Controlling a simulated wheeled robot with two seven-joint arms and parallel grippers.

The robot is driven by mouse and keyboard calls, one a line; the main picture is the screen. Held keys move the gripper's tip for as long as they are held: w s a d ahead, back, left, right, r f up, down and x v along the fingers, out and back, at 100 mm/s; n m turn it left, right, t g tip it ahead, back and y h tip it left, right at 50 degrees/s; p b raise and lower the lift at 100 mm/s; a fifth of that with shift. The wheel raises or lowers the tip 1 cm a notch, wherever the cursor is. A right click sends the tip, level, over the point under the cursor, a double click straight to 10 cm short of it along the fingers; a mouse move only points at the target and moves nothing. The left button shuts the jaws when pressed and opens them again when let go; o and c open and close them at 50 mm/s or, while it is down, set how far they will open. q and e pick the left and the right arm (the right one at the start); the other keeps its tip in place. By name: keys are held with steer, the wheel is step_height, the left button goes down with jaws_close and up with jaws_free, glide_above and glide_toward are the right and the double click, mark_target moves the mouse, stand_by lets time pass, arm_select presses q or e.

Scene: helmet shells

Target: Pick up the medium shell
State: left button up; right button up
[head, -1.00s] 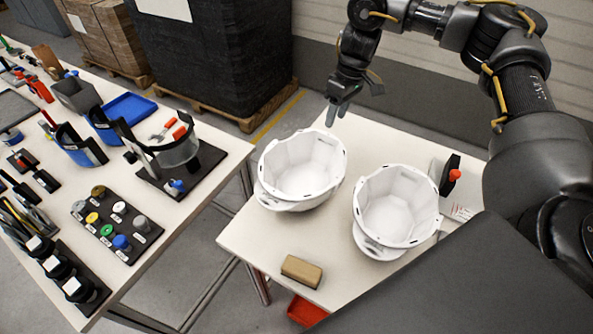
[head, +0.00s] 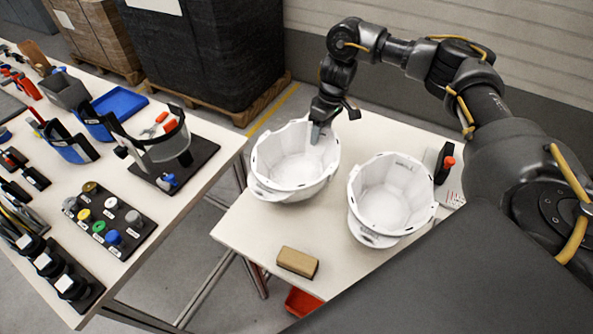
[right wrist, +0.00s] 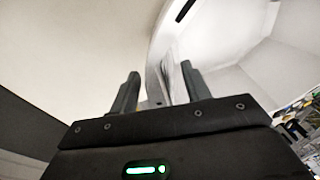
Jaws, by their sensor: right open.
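Two white helmet shells stand open side up on the small table. The left shell (head: 290,178) is farther from me, and the right shell (head: 388,200) is nearer. I cannot read a size on either one. My right gripper (head: 316,136) points down at the far rim of the left shell. In the right wrist view its fingers (right wrist: 158,88) are open, with the shell's wall (right wrist: 163,60) between them. I cannot tell whether either finger touches the wall. My left gripper is not in view.
A tan block (head: 297,262) lies near the small table's front edge. A black stand with an orange knob (head: 448,162) is right of the right shell. A long table (head: 150,215) with visors, coloured caps and tools stands to the left, across a gap.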

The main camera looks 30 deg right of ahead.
steer(key=shift+s+a+f, duration=0.1)
jaws_close()
stand_by(0.3)
stand_by(1.1)
